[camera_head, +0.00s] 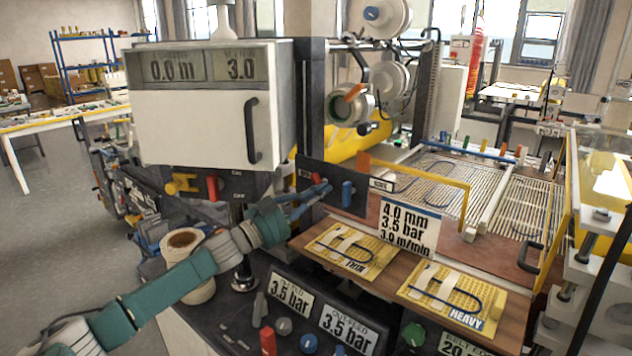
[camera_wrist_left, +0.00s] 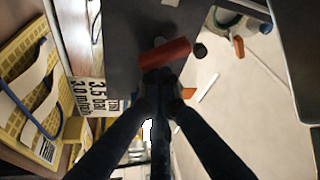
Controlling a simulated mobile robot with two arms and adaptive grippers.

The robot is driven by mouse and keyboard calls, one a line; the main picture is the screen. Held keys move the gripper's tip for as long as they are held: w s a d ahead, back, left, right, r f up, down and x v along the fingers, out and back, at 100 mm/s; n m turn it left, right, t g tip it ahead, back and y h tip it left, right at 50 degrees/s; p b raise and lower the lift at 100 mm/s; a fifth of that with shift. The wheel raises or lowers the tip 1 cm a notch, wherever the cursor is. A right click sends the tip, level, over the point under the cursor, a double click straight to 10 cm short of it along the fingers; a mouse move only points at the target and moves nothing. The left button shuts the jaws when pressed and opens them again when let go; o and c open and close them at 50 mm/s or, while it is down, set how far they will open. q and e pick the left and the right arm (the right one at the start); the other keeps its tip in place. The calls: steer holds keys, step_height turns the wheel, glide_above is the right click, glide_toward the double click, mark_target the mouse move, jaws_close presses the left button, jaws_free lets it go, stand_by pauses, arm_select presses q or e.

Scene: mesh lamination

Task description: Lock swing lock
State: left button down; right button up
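In the left wrist view, a red bar-shaped handle (camera_wrist_left: 165,52) lies across the dark panel, just beyond the fingertips of my left gripper (camera_wrist_left: 160,77). The fingertips are close together and look shut, with nothing clearly between them. I cannot tell whether they touch the handle. No part is labelled as the swing lock. My right gripper is not in view.
A white cabinet (camera_head: 195,122) with displays stands above my left arm. Yellow sheets labelled THIN (camera_head: 350,250) and HEAVY (camera_head: 453,296) lie on a wooden ledge. A settings sign (camera_head: 410,226) stands behind them. A tape roll (camera_head: 184,240) is beside my left forearm.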

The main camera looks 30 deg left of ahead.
arm_select(q)
steer(key=shift+s+f, duration=0.1)
stand_by(0.7)
steer(key=v, duration=1.1)
steer(key=shift+s, duration=0.4)
steer(key=shift+a+f, duration=0.1)
steer(key=shift+a, duration=0.05)
